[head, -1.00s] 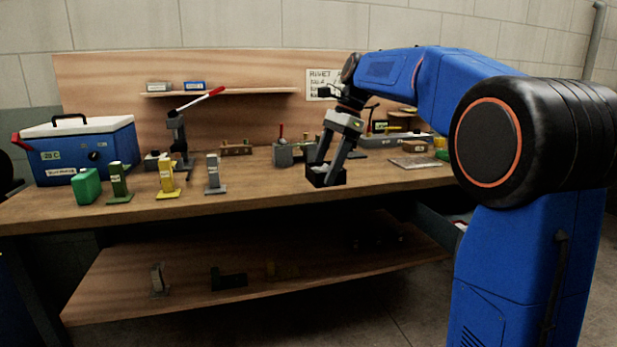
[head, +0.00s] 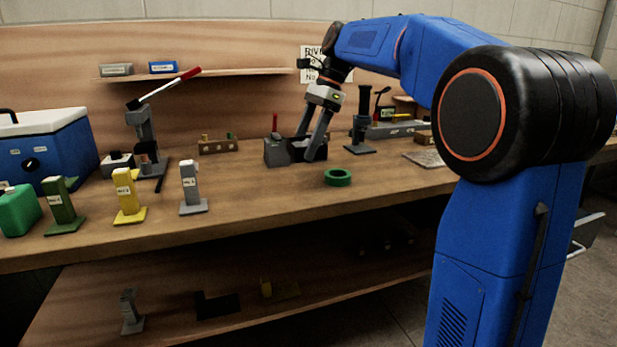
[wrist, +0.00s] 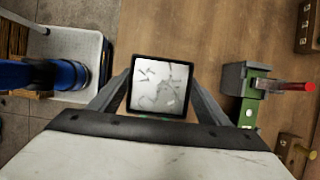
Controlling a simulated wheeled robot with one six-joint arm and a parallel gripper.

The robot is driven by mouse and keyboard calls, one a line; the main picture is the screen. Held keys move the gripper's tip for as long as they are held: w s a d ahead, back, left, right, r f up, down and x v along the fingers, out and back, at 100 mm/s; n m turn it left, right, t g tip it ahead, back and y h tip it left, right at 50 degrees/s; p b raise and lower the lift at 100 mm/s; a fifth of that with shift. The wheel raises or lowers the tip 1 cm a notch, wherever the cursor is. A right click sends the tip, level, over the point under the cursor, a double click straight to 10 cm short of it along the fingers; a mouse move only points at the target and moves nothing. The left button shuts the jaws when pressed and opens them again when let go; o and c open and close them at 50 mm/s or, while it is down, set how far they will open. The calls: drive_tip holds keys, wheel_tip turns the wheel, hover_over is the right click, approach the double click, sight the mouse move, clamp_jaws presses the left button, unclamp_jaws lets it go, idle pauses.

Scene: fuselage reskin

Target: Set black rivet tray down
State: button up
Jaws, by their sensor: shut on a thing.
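The black rivet tray (head: 296,149) is a small dark square box, held by my gripper (head: 312,150) over the back middle of the workbench (head: 262,190). In the wrist view the tray (wrist: 160,86) shows a black rim and a pale inside with several small grey rivets. My gripper's fingers (wrist: 158,104) are shut on it from both sides. In the head view the tray looks level, close to the benchtop; I cannot tell whether its underside touches it.
A grey block with a red handle (head: 276,153) is close left of the tray. A dark stand (head: 361,138) is to the right and a green ring (head: 338,177) in front. Yellow (head: 128,196) and grey (head: 191,188) posts stand further left. Bench between them is clear.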

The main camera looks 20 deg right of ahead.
drive_tip(key=shift+f, duration=4.3)
drive_tip(key=shift+s+f, duration=0.1)
drive_tip(key=o, duration=1.3)
drive_tip(key=v, duration=1.2)
